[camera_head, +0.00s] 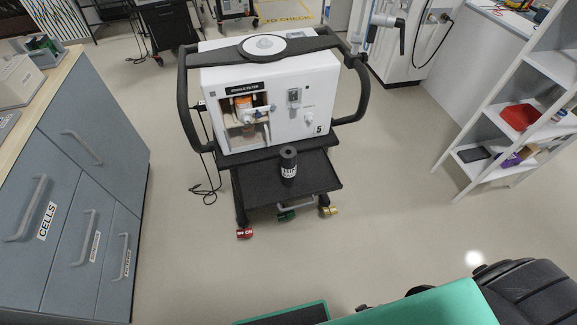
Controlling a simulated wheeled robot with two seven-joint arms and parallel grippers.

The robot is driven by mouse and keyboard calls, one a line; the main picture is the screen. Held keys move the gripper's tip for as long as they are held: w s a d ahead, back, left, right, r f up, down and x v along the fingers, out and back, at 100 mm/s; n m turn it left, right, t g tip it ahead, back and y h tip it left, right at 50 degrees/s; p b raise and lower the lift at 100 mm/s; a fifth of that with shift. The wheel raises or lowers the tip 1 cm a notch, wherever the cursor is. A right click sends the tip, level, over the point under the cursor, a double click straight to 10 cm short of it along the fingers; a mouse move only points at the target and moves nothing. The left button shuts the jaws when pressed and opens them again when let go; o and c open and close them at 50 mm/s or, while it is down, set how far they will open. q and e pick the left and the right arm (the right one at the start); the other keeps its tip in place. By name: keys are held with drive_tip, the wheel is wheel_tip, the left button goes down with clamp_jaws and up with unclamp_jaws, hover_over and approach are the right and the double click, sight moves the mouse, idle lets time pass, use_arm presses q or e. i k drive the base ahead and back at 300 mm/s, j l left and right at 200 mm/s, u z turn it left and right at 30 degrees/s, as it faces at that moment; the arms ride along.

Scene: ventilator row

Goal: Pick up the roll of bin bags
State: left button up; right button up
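The roll of bin bags (288,166) is a small black cylinder with a white label. It stands upright on the dark lower shelf (318,175) at the front of a white ventilator (275,110) on a wheeled cart. The top and front of the roll show clearly, and nothing covers it. Neither my left nor my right gripper shows in the head view.
A grey-blue drawer cabinet (110,150) stands at the left. A white shelf rack (535,100) stands at the right. A cable (207,185) lies on the floor left of the cart. Bare floor (200,265) lies before the cart. Black and green forms fill the bottom right.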

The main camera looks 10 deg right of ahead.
sight(287, 154)
drive_tip(key=l, duration=2.3)
